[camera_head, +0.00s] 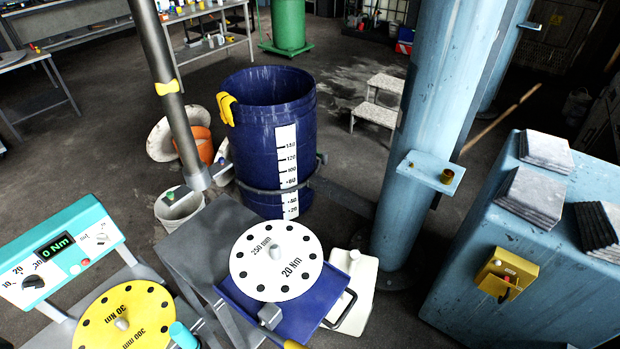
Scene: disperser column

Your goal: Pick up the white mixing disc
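The white mixing disc (255,266) lies flat, with "250 mm" and "20 Nm" printed on it. It has a ring of dark holes and a pale raised hub in the middle. It lies on a blue tray (318,310) in the lower middle of the head view and covers much of it. A yellow disc (103,324) marked "300 mm" and "30 Nm" lies to its left at the bottom edge, partly cut off. Neither of my grippers is in view.
A grey table top (205,240) lies left of the tray. A teal torque box (75,252) reads 0 Nm. A blue drum (250,150), the disperser shaft (165,70) and a light blue column (425,130) stand behind. A white canister (361,275) stands right of the tray.

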